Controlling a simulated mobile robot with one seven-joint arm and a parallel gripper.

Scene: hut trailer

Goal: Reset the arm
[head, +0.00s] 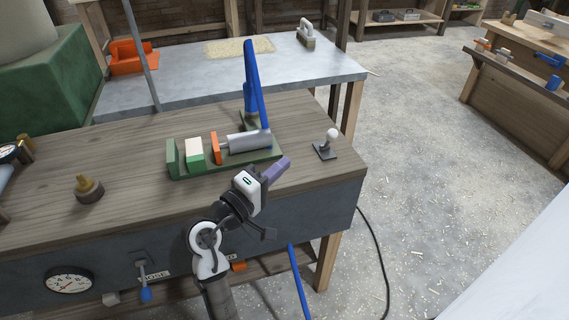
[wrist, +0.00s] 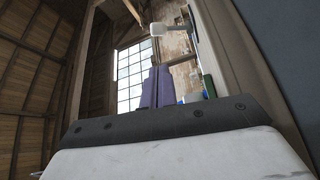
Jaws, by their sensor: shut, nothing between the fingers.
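My gripper (head: 277,168) shows in the head view at the front right of the wooden workbench (head: 130,140), with its purple fingers pointing up and to the right. The fingers are shut and hold nothing. My arm rises from the bottom of the picture in front of the bench. In the wrist view the purple fingers of my gripper (wrist: 157,88) are close together and point towards a window (wrist: 132,72).
A green-based press (head: 227,160) with a raised blue lever (head: 256,85) stands just behind my gripper. A white-knobbed joystick (head: 328,143) is to the right. A brown knob (head: 89,189) is left. A gauge (head: 68,281) and a blue-tipped lever (head: 145,280) are on the bench front.

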